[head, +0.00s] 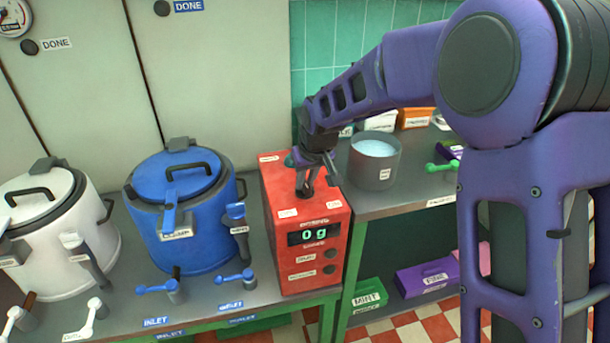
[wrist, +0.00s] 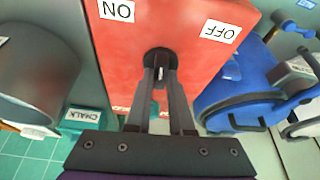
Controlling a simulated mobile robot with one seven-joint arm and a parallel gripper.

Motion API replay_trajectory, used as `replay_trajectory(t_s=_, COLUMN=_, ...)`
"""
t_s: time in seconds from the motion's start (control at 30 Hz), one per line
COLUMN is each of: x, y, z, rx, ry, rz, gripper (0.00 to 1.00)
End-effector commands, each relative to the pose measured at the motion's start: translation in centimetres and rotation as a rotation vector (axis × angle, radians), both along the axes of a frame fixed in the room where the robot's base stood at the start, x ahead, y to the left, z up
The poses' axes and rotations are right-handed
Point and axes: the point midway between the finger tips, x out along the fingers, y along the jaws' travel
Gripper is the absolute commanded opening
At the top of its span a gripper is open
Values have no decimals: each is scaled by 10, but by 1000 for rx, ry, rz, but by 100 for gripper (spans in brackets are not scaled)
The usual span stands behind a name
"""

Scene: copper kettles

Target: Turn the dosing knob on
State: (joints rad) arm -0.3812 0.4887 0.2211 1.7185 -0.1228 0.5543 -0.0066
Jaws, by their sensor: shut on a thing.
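The red dosing box (head: 283,240) stands on the bench right of the blue kettle, and its display (head: 313,234) reads "0 g". My gripper (head: 305,188) reaches down onto the box's top. In the wrist view my gripper (wrist: 160,72) has its two fingers shut on the dark dosing knob (wrist: 157,52), which they largely hide. An ON label (wrist: 117,10) lies up and left of the knob there, and an OFF label (wrist: 222,31) up and right. Which label the knob points at, I cannot tell.
The blue kettle (head: 191,225) and the white kettle (head: 50,240) stand left of the box, with inlet levers in front. A grey pot (head: 375,168) of pale contents is on the right-hand counter. Labelled boxes, one marked CHALK (wrist: 84,119), are near it.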

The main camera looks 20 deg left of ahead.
Motion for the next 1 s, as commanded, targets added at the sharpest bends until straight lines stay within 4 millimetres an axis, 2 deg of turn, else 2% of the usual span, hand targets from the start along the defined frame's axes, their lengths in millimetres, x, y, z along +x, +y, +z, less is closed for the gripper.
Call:
replay_trajectory(t_s=0.6, x=3, y=-3, z=2, rx=1, ry=2, rz=526, gripper=0)
replay_trajectory(t_s=1.0, x=4, y=-3, z=0, rx=-2, ry=1, rz=680, gripper=0)
